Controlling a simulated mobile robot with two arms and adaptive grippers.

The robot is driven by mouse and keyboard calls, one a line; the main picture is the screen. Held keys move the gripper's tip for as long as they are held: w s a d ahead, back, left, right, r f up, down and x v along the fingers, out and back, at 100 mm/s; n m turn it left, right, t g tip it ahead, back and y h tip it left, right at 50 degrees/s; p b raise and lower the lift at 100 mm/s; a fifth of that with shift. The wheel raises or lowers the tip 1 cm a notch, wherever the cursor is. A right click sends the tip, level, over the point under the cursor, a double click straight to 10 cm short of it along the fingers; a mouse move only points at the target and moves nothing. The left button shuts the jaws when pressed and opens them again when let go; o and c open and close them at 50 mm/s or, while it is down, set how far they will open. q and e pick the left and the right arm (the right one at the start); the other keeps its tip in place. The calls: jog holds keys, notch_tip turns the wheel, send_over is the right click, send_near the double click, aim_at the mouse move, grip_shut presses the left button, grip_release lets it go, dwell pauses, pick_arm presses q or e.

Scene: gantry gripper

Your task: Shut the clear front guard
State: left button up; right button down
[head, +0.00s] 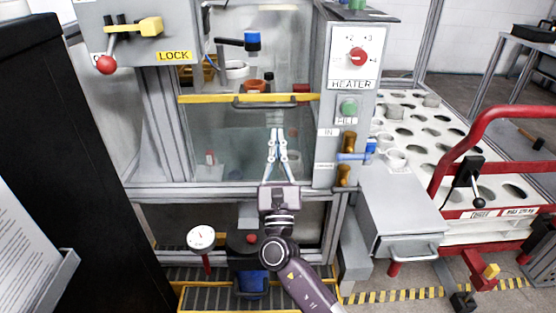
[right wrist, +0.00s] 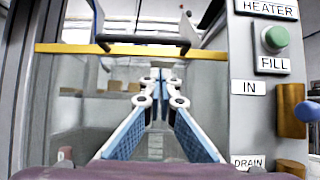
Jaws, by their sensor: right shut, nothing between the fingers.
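The clear front guard (head: 232,135) is a see-through panel in the machine's front, left of the heater control box. A yellow bar (head: 205,99) runs along its top edge, with a dark handle (head: 262,105) on it. Above the bar, the space in front of the inner parts looks uncovered. In the right wrist view the bar (right wrist: 70,49) and handle (right wrist: 145,40) cross the upper part. My right gripper (head: 277,131) is shut and empty, its tips pointing up just below the handle. Whether the tips touch the panel cannot be told. My left gripper is not in view.
The heater box (head: 328,115) has a red knob, green FILL button and valves beside the guard. A dark cabinet (head: 60,130) stands left; a red-railed cart (head: 440,160) stands right.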

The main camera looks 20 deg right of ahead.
pick_arm(q)
jog(key=shift+p, duration=0.5)
pick_arm(e)
jog(key=r, duration=0.2)
jog(key=w+r, duration=0.1)
jog(key=r, duration=0.1)
jog(key=shift+d, duration=0.15)
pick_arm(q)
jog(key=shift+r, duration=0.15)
pick_arm(e)
jog(key=shift+r, duration=0.1)
pick_arm(q)
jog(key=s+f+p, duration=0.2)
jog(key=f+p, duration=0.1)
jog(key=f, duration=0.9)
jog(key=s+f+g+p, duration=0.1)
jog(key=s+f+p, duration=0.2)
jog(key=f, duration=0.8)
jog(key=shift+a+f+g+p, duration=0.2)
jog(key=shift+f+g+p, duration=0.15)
jog(key=shift+p, duration=0.3)
pick_arm(e)
notch_tip(320, 180, up, 10)
jog(key=shift+f, duration=0.25)
